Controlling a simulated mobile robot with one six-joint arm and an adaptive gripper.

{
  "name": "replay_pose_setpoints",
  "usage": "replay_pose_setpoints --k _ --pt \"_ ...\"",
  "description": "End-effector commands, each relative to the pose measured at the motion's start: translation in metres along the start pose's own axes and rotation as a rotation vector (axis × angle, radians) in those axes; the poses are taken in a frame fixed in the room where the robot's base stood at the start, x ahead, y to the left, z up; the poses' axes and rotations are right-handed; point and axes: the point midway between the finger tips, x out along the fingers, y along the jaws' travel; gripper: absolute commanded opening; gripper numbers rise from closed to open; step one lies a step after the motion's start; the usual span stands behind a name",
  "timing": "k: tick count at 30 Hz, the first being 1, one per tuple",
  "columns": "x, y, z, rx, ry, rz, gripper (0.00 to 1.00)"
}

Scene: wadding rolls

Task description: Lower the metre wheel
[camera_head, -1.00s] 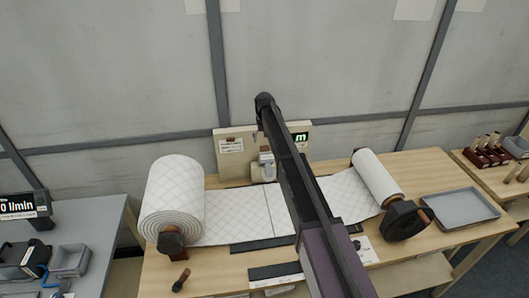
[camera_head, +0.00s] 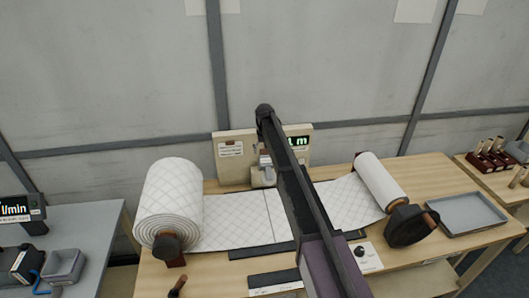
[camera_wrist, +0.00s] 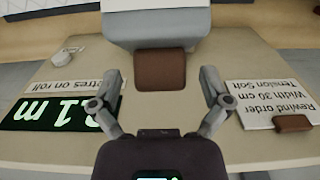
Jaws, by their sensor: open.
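The metre wheel's pale housing (camera_head: 263,177) stands at the front of a beige panel (camera_head: 231,168), above the quilted white wadding (camera_head: 232,219). In the wrist view the housing (camera_wrist: 155,22) is at the top, with a brown grip pad (camera_wrist: 160,70) in front of it. My gripper (camera_wrist: 163,84) is open, one finger on each side of the pad, with visible gaps and no clear contact. The wheel itself is not clearly visible. In the head view my arm hides the gripper. A green display (camera_wrist: 62,113) appears upside down and reads in metres.
A thick wadding roll (camera_head: 168,203) is on the left and a thinner roll (camera_head: 381,179) on the right, with a dark crank wheel (camera_head: 409,226). A grey tray (camera_head: 466,213) lies at right. A label card (camera_wrist: 275,100) is beside my right finger.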

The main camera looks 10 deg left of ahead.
Motion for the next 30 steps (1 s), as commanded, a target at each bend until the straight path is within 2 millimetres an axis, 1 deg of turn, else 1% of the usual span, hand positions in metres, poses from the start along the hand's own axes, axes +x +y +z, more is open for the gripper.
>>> replay_pose_setpoints --k 1,2,3,5,6,8,9,11,12,22,30 --pt "0.000 0.000 0.000 0.000 0.000 0.000 0.97" --pt "0.000 0.000 0.000 0.000 0.000 0.000 0.94" --pt "0.000 0.000 0.000 0.000 0.000 0.000 0.82" --pt "0.000 0.000 0.000 0.000 0.000 0.000 0.64" --pt "0.000 0.000 0.000 0.000 0.000 0.000 0.53" --pt "0.000 0.000 0.000 0.000 0.000 0.000 0.35" --pt "0.000 0.000 0.000 0.000 0.000 0.000 0.23" --pt "0.000 0.000 0.000 0.000 0.000 0.000 0.05" --pt "0.000 0.000 0.000 0.000 0.000 0.000 0.02" --pt "0.001 0.000 0.003 0.000 0.016 0.000 0.02" --pt "0.005 -0.001 0.011 -0.001 0.072 0.000 0.02"
